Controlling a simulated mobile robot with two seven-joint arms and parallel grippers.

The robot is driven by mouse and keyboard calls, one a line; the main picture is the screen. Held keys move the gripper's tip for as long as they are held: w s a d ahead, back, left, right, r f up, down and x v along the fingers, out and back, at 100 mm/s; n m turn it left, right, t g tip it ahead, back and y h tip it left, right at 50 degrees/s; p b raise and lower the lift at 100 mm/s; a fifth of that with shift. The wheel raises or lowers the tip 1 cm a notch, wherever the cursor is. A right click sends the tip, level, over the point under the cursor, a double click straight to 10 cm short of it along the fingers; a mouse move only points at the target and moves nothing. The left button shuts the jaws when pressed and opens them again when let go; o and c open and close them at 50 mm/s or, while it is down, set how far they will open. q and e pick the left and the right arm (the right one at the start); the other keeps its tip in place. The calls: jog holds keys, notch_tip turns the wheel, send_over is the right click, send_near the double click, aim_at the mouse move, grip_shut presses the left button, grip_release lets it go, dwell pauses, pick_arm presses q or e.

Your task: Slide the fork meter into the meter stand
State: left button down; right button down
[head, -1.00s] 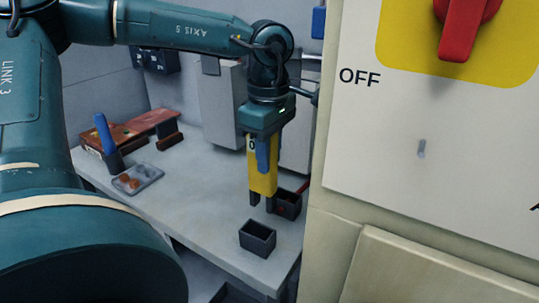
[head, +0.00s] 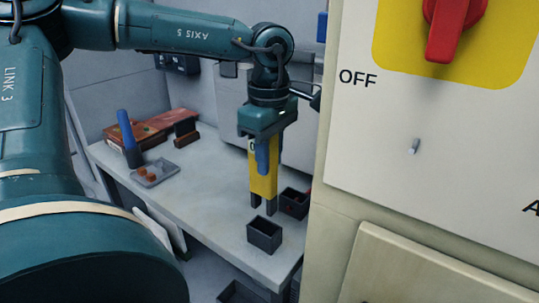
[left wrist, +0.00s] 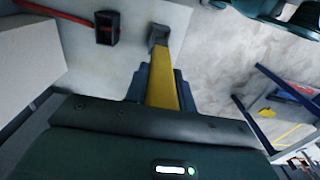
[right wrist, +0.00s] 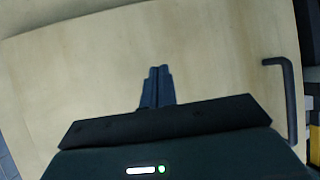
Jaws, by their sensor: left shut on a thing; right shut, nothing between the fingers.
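The fork meter (head: 263,180) is a yellow body with two dark prongs pointing down. My left gripper (head: 262,158) is shut on its upper part and holds it upright over the table. The meter stand, a dark open-topped box (head: 264,236), stands near the table's front edge, just below the prongs and apart from them in the head view. In the left wrist view the yellow meter (left wrist: 164,88) runs up from between the fingers; a dark shape at its far end is unclear. My right gripper (right wrist: 158,75) is shut and empty before a pale surface.
A second dark box (head: 294,203) with something red stands behind the stand. A grey tray (head: 153,175), a blue-handled tool (head: 127,138) and a brown case sit further left. A tall cream cabinet (head: 345,180) closes off the right. A dark bent handle (right wrist: 288,90) shows beside my right gripper.

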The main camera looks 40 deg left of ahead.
aim_at(270, 197)
jog(key=shift+f, duration=0.1)
